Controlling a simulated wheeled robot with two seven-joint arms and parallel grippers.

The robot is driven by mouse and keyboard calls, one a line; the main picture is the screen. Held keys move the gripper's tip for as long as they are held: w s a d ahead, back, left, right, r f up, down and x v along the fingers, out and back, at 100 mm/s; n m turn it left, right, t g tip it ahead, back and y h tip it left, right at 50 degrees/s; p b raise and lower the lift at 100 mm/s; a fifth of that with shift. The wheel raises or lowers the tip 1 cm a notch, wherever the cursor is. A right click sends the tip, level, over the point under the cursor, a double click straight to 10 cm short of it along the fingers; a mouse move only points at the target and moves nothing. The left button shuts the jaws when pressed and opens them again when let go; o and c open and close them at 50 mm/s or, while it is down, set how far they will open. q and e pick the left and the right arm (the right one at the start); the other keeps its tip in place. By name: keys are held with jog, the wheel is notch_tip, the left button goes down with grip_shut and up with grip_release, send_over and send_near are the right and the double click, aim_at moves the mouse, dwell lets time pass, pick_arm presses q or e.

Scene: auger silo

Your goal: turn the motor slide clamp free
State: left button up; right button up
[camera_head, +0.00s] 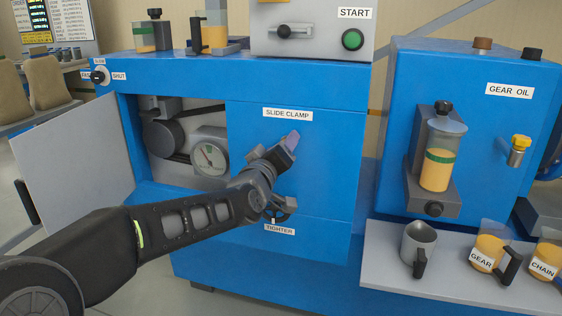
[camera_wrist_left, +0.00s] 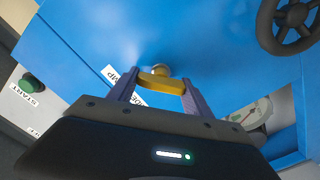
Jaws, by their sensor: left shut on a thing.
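The slide clamp is a yellow handle (camera_wrist_left: 160,83) on a round hub on the blue machine front, seen in the left wrist view. In the head view it is hidden behind my gripper, below the SLIDE CLAMP label (camera_head: 288,114). My left gripper (camera_head: 290,142) reaches up to the panel there. In the left wrist view its two purple fingers (camera_wrist_left: 160,92) stand at both ends of the yellow handle and hold it. My right gripper is not in view.
A dark handwheel (camera_head: 281,208) sits just below, above the TIGHTER label (camera_head: 279,230). An open bay to the left shows a gauge (camera_head: 209,156) and pulley; its grey door (camera_head: 72,165) stands open. A shelf (camera_head: 388,258) with a mug and beakers is at right.

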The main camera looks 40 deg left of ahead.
pick_arm(q)
jog(key=n+b, duration=0.2)
jog(key=n, duration=0.1)
jog(key=shift+f, duration=0.3)
jog(key=n+b, duration=0.2)
jog(key=shift+n, duration=0.3)
jog(key=shift+r+n+b, duration=0.1)
jog(key=shift+n+b, duration=1.3)
jog(key=shift+n, duration=0.8)
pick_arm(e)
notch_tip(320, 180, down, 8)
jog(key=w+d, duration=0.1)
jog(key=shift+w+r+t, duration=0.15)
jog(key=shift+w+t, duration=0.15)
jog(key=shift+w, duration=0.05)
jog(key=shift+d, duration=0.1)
pick_arm(q)
jog(key=shift+a, duration=0.1)
jog(key=o, duration=1.4)
jog(key=shift+c, duration=0.2)
jog(key=shift+s, duration=0.1)
jog(key=p+v, duration=0.1)
jog(key=v, duration=0.6)
jog(key=shift+s+p, duration=0.3)
jog(key=shift+p, duration=0.1)
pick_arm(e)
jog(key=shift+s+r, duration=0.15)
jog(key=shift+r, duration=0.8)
